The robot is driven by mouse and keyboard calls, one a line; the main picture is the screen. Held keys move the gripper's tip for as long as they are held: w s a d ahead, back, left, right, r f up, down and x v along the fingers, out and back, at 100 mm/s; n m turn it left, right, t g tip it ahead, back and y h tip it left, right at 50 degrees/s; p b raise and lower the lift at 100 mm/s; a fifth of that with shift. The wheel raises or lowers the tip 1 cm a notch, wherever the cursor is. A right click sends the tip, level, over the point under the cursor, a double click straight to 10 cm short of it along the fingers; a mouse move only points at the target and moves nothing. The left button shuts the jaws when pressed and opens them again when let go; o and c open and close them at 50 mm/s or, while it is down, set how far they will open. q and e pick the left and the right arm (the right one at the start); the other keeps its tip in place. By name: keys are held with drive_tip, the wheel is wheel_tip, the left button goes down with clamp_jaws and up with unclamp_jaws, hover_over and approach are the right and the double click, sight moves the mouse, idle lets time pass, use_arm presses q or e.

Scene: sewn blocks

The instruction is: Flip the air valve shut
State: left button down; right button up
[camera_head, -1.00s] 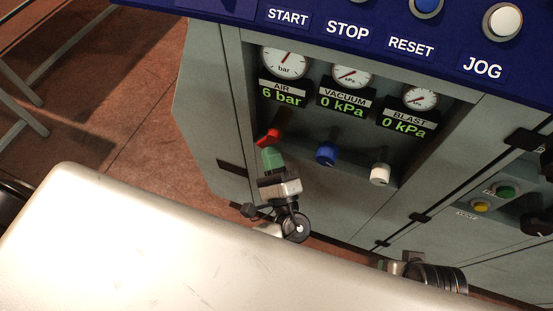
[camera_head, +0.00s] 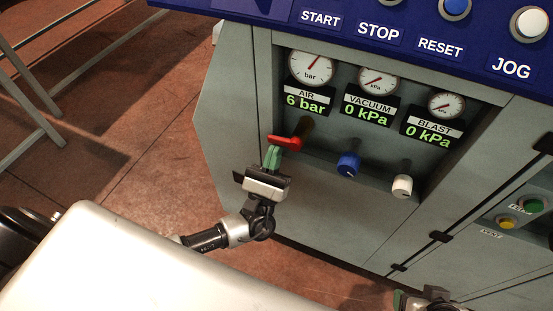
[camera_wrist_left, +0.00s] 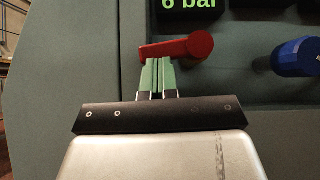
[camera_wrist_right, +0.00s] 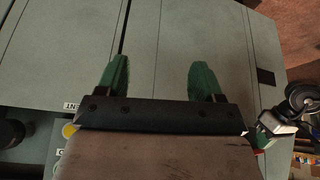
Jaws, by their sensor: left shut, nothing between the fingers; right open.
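The air valve's red lever (camera_head: 284,142) sits below the AIR gauge, which reads 6 bar. In the left wrist view the lever (camera_wrist_left: 176,48) lies nearly level, its hub at the right and its free end to the left. My left gripper (camera_head: 272,153) has its green fingers shut and empty. In its wrist view the fingertips (camera_wrist_left: 157,62) are right at the lever's lower edge; I cannot tell whether they touch it. My right gripper (camera_wrist_right: 158,75) is open and empty over grey cabinet doors. It shows only partly at the bottom of the head view.
A blue knob (camera_head: 348,164) and a white knob (camera_head: 402,185) stick out to the right of the lever. The AIR display (camera_head: 304,98) is just above it. A blue button panel (camera_head: 430,42) overhangs the recess. Open floor (camera_head: 150,170) lies to the left.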

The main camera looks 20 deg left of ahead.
use_arm(q)
drive_tip(key=shift+a+r+m+h, duration=0.15)
drive_tip(key=shift+r+m+h, duration=0.05)
drive_tip(key=shift+m+h, duration=0.9)
use_arm(e)
drive_tip(key=shift+w+a, duration=0.1)
drive_tip(key=shift+w, duration=0.15)
use_arm(q)
drive_tip(key=shift+h, duration=0.3)
use_arm(e)
drive_tip(key=shift+w, duration=0.1)
